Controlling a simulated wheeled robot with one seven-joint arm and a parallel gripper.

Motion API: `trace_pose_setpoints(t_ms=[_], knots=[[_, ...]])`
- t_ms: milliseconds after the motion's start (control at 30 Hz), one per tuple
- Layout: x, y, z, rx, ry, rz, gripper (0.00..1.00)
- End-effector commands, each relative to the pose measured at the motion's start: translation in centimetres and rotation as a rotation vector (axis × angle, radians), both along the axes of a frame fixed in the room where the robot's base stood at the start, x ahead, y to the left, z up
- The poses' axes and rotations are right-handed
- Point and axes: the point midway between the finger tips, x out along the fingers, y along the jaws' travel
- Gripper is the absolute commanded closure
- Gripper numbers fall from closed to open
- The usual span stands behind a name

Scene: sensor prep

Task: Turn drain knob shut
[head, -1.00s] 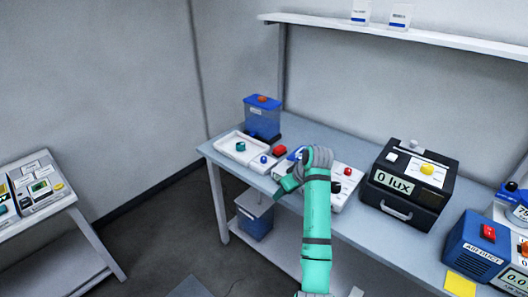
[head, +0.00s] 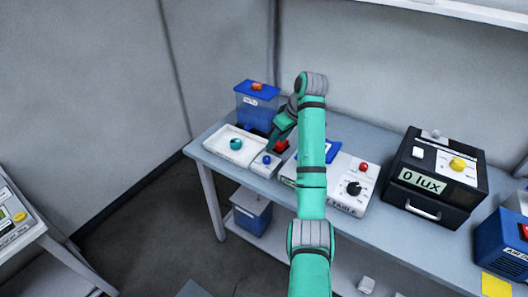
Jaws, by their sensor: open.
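A blue knob (head: 267,159) stands on a small white box at the front left of the bench. A teal knob (head: 236,144) sits in a white tray (head: 221,151) just left of it. No readable label tells which one is the drain knob. My gripper (head: 272,148) points down and left from my bent wrist, its tip close above and behind the blue knob. It holds nothing that I can see. Its fingers are small and partly merged with the arm, and contact with the knob cannot be made out.
A blue tank (head: 258,108) with an orange-red top knob stands behind the tray. A red block (head: 282,145) is close right of my gripper. A white unit with a black dial (head: 353,188) and a black lux box (head: 433,185) stand farther right. Another blue container (head: 251,214) is below the bench.

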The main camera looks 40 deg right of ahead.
Motion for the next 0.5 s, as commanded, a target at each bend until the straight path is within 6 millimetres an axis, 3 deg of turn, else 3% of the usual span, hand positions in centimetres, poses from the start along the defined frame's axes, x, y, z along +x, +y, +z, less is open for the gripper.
trace_pose_setpoints(t_ms=[233,500], knots=[[0.9,0.5,-2.3,0.005,0.003,0.001,0.58],[2.6,0.9,-6.8,0.002,0.005,0.000,0.58]])
